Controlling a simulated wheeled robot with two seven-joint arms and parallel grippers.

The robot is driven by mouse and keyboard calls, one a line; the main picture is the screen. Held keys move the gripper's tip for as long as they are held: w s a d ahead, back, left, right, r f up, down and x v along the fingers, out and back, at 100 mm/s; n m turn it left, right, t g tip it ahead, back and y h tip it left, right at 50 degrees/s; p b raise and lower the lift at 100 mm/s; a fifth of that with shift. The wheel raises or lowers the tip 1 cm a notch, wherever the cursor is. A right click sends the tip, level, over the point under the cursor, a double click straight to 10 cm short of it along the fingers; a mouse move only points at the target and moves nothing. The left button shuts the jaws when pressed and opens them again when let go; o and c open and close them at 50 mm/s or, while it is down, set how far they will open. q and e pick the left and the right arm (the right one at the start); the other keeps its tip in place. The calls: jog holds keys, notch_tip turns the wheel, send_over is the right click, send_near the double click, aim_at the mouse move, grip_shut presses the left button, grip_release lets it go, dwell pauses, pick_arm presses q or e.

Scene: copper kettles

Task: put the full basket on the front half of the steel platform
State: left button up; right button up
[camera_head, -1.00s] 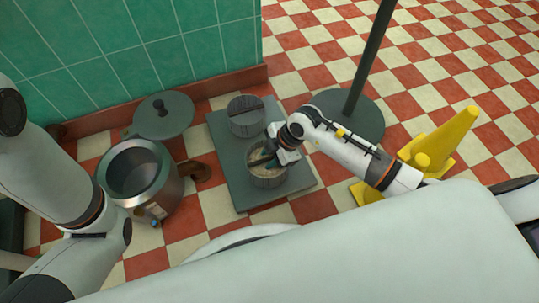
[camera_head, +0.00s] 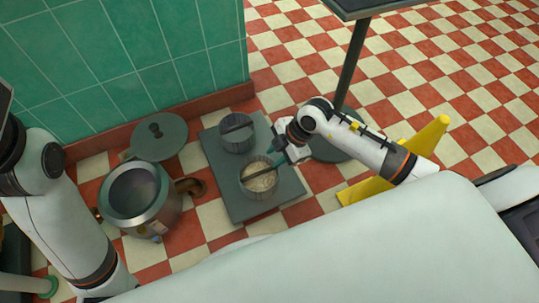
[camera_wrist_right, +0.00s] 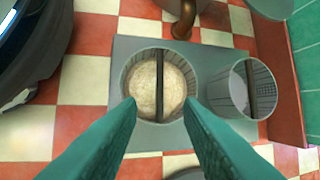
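The full basket (camera_head: 258,183), a round mesh basket of pale grainy contents with a dark bar handle across its top, stands upright on the front half of the grey steel platform (camera_head: 290,187). In the right wrist view the full basket (camera_wrist_right: 147,78) lies ahead of the teal fingertips. My right gripper (camera_head: 279,160) is at the basket's right side. In its wrist view the right gripper (camera_wrist_right: 159,106) has its fingers spread wide, with nothing between them. An empty-looking basket (camera_head: 237,138) stands on the back half. My left gripper is out of view.
A steel kettle (camera_head: 135,197) with a copper spout stands left of the platform. A round grey lid (camera_head: 159,137) is behind it, near the green tiled wall.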

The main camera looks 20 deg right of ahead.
jog(key=shift+s+d+r, duration=0.1)
jog(key=shift+d+r, duration=0.1)
jog(key=shift+r, duration=0.25)
jog(key=shift+a, duration=0.1)
